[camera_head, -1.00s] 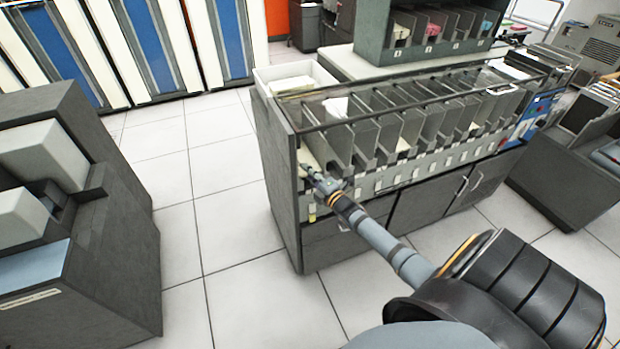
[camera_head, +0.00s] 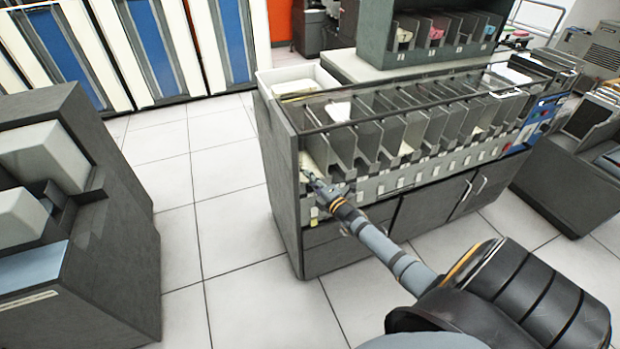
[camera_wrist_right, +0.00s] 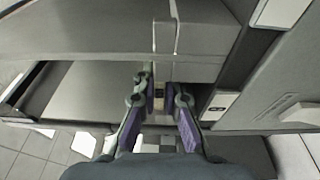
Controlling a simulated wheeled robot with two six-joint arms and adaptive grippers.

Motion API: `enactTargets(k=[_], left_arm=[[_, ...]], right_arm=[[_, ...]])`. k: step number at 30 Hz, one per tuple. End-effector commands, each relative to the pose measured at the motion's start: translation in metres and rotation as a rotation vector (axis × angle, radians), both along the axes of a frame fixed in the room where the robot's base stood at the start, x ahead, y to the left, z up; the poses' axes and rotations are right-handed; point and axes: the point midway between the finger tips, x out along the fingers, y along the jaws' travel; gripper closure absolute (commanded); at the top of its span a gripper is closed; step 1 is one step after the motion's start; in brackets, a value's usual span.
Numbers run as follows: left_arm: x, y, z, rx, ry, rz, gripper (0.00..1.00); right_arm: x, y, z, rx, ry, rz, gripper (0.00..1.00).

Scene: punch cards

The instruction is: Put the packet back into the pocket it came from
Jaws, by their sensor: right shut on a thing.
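The card sorter (camera_head: 278,190) stands in the middle of the head view, with a row of grey pockets along its front. My right gripper (camera_head: 309,177) is at the leftmost pocket (camera_head: 340,146), at the near left end of the row. It is shut on a pale cream packet (camera_head: 309,162), which shows just beyond the fingertips at this pocket. How deep the packet sits is too small to tell. In the right wrist view the two purple-padded fingers (camera_wrist_right: 161,100) are a little apart before grey panels; the packet is not clear there. My left gripper is not in view.
A white tray (camera_head: 265,84) with papers sits on the sorter's back left corner. A clear cover (camera_head: 385,95) spans above the pockets. A dark grey rack (camera_head: 373,30) stands behind. A grey machine (camera_head: 110,235) is at left, with open tiled floor (camera_head: 240,240) between.

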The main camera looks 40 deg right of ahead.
Motion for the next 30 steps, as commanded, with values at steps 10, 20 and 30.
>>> enactTargets(k=[10,20,30], left_arm=[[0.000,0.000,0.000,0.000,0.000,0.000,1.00],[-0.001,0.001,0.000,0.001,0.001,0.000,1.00],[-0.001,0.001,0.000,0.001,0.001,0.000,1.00]], right_arm=[[0.000,0.000,0.000,0.000,-0.002,0.000,0.75],[0.000,0.000,-0.001,0.000,0.000,0.000,0.65],[-0.055,0.000,-0.003,-0.001,0.005,0.003,0.65]])
